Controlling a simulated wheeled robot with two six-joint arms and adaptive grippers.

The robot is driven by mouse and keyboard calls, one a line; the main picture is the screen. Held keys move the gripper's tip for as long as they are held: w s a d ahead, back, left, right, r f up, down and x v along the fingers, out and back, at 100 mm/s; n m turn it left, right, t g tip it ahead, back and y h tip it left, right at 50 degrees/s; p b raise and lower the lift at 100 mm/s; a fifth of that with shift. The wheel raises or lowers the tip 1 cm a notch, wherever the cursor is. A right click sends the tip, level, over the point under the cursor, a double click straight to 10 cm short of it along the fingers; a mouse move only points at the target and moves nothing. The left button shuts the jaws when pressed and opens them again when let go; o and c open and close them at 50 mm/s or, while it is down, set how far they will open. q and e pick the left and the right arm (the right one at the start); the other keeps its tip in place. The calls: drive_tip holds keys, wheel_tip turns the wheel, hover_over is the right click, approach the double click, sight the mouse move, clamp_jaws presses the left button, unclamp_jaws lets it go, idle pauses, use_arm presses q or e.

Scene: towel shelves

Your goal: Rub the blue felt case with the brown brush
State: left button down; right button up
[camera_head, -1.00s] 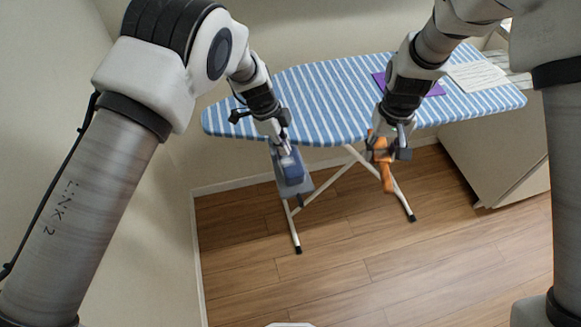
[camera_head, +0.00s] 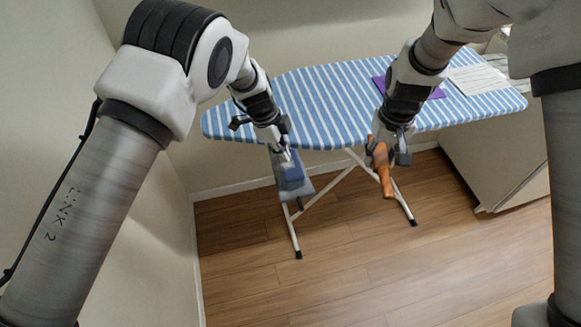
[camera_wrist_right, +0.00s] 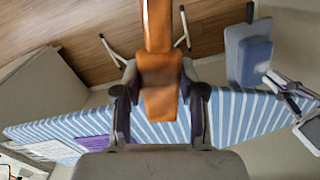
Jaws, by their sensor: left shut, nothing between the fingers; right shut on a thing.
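The blue felt case (camera_head: 292,176) lies on the grey rest at the left end of the ironing board; it also shows at the upper right of the right wrist view (camera_wrist_right: 256,52). My left gripper (camera_head: 285,157) is shut and empty, its tips at the near side of the case; whether they touch it I cannot tell. My right gripper (camera_head: 386,150) is shut on the brown brush (camera_head: 384,172), to the right of the case and apart from it. In the right wrist view the brush (camera_wrist_right: 158,66) points away between the fingers. Its bristles cannot be made out.
The grey rest (camera_head: 300,191) juts out from the blue-and-white striped ironing board (camera_head: 330,95). A purple cloth (camera_head: 436,91) and a white striped cloth (camera_head: 476,77) lie on the board. A cabinet (camera_head: 500,150) stands right. The wooden floor in front is clear.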

use_arm(q)
drive_tip(key=shift+f+b, duration=0.45)
drive_tip(key=shift+f, duration=0.25)
use_arm(e)
drive_tip(key=shift+f, duration=0.45)
